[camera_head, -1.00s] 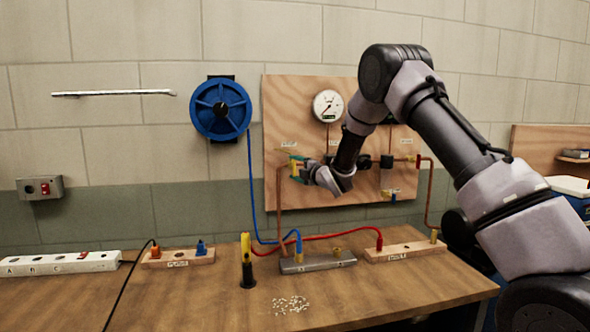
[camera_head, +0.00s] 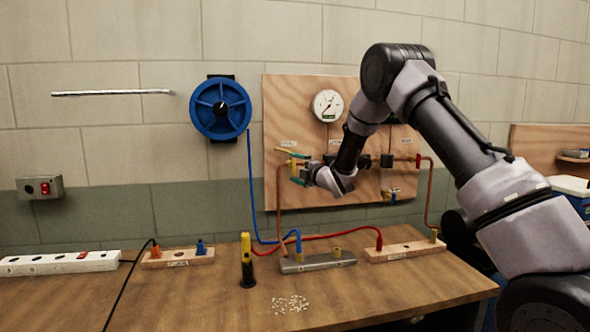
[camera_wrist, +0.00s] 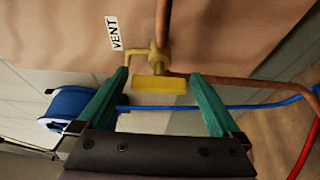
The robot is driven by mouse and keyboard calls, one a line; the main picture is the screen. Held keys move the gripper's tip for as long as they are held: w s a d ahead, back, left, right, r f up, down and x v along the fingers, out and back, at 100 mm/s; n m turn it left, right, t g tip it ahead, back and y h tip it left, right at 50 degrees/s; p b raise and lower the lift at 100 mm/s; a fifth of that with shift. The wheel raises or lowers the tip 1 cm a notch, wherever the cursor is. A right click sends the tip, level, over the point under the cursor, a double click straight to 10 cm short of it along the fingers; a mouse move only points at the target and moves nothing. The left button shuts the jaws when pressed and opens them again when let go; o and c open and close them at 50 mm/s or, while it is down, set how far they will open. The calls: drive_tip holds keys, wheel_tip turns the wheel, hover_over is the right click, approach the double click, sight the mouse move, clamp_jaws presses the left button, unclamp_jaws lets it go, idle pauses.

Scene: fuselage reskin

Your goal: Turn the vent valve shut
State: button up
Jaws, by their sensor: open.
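The vent valve is a brass-yellow fitting (camera_wrist: 157,60) on a copper pipe beside a "VENT" label, on the wooden panel. A flat yellow piece (camera_wrist: 165,85), seemingly its handle, lies across the space between my fingers. A thin yellow arm reaches left from the body, close to the left fingertip; I cannot tell whether they touch. My gripper (camera_wrist: 158,78) is open, with one green finger on each side of the valve and a gap on both sides of the flat piece. In the head view my gripper (camera_head: 298,168) is at the panel's left part, partly hiding the valve.
The wooden panel (camera_head: 345,100) carries a gauge (camera_head: 327,106) and copper pipes near my wrist. A blue hose reel (camera_head: 220,107) hangs to the left. The bench (camera_head: 180,300) below holds hoses, a power strip (camera_head: 60,263) and fitting blocks.

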drive_tip(key=v, duration=1)
drive_tip(key=shift+s, duration=0.2)
drive_tip(key=shift+d, duration=0.15)
drive_tip(key=s+d+r+m+h, duration=0.2)
drive_tip(key=d+r+m+h, duration=0.4)
drive_tip(key=d+r+m, duration=0.5)
drive_tip(key=s+d+r+m+g+h, duration=0.1)
drive_tip(key=s+d+r+m+h, duration=0.3)
drive_tip(key=s+d, duration=0.45)
drive_tip(key=s+d+m+g, duration=0.2)
drive_tip(key=s+m, duration=0.5)
drive_tip(key=s, duration=0.8)
drive_tip(key=s+d+f+m+g, duration=0.1)
drive_tip(key=s+d+m+g, duration=0.2)
drive_tip(key=s+m, duration=0.4)
drive_tip(key=s+g, duration=0.1)
drive_tip(key=s, duration=0.7)
drive_tip(key=shift+d+m+y, duration=0.2)
drive_tip(key=shift+m+y, duration=0.1)
drive_tip(key=shift+m, duration=0.1)
drive_tip(key=shift+f, duration=0.1)
drive_tip(key=shift+c, duration=0.3)
